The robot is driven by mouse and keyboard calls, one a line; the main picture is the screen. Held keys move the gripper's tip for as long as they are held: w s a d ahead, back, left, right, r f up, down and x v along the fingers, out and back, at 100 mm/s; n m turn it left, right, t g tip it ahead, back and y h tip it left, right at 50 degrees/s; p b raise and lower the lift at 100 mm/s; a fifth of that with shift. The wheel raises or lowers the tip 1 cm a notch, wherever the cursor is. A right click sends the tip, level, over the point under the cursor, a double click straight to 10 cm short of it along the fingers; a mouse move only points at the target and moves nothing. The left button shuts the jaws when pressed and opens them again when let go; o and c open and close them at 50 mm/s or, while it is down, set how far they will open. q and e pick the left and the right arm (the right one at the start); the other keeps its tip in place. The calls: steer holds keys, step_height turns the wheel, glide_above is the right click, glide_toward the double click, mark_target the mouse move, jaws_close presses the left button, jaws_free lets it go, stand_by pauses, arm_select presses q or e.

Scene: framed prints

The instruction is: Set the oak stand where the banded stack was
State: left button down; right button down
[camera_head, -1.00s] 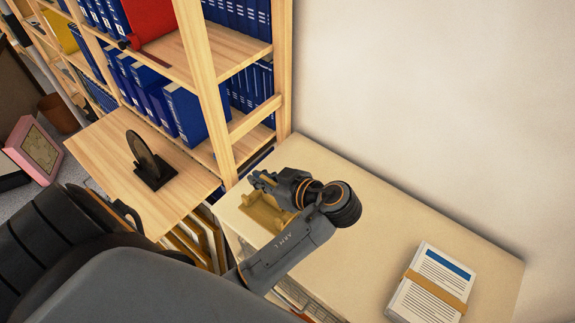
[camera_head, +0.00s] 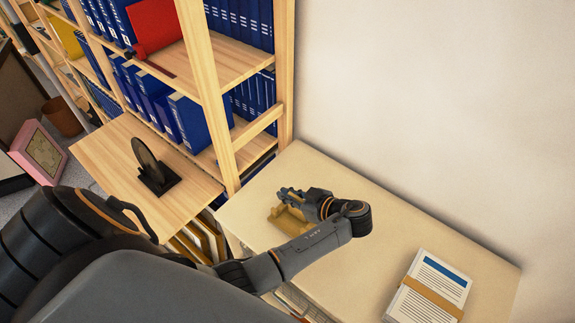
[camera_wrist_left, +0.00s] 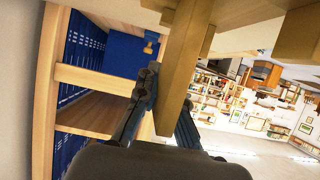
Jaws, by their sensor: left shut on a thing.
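The oak stand (camera_head: 291,228) is a small tan wooden stand over the left part of the cream cabinet top. My left gripper (camera_head: 286,194) is shut on its upright part, and the stand also shows between the fingers in the left wrist view (camera_wrist_left: 184,70). I cannot tell whether the stand touches the top. The left gripper also shows in the left wrist view (camera_wrist_left: 165,100). The banded stack (camera_head: 432,285), white printed papers with a blue stripe and a tan band, lies at the right end of the same top. My right gripper is not in view.
A wooden shelf unit (camera_head: 205,80) with blue binders stands behind and left of the cabinet top (camera_head: 370,225). A dark round disc on a stand (camera_head: 150,165) is on a wooden board at left. The middle of the top is clear.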

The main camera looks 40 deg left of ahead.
mark_target(300, 200)
arm_select(q)
steer(key=c, duration=1.5)
jaws_free()
steer(key=b+v, duration=0.2)
steer(key=v, duration=0.4)
steer(key=shift+d, duration=0.2)
steer(key=shift+s+d+r, duration=0.1)
steer(key=shift+d+r, duration=0.3)
steer(key=shift+d, duration=0.1)
